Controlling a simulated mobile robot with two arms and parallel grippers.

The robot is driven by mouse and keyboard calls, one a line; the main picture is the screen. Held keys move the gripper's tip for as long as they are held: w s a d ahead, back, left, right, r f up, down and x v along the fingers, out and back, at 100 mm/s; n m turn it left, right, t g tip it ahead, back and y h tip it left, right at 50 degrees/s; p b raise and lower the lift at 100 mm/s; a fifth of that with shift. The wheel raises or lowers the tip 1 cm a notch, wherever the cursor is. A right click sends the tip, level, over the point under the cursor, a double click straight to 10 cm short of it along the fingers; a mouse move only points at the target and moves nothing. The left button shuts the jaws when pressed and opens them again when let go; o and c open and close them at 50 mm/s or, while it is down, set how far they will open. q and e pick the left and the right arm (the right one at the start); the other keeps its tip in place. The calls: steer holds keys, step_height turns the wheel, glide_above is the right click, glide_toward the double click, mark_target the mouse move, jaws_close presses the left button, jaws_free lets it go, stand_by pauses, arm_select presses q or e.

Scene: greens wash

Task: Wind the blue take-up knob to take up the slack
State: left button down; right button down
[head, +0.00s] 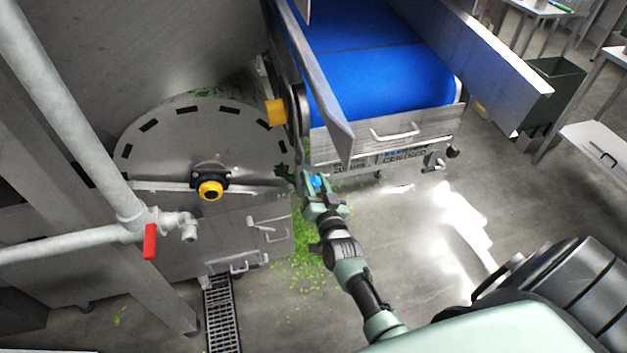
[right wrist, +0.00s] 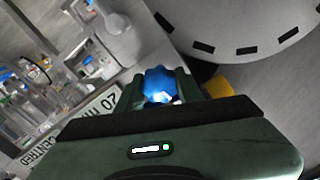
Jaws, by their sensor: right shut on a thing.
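The blue take-up knob (head: 317,182) is at the lower left corner of the conveyor's end, by the printed label. My right gripper (head: 318,190) reaches up to it from below and is shut on it. In the right wrist view the blue knob (right wrist: 160,85) sits between the two green fingers (right wrist: 158,92), which partly hide it. The blue conveyor belt (head: 375,65) runs above and behind the knob. My left gripper is not in view.
A round slotted cover (head: 205,120) with a yellow-capped hub (head: 210,190) stands left of the gripper. Pipes with a red valve handle (head: 150,242) are farther left. Green scraps (head: 312,250) litter the floor below. Open floor (head: 420,260) lies to the right.

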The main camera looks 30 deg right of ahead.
steer(key=shift+m, duration=1.2)
steer(key=c, duration=0.9)
jaws_free()
steer(key=b+v, duration=0.1)
steer(key=v, duration=0.6)
steer(key=shift+s, duration=0.4)
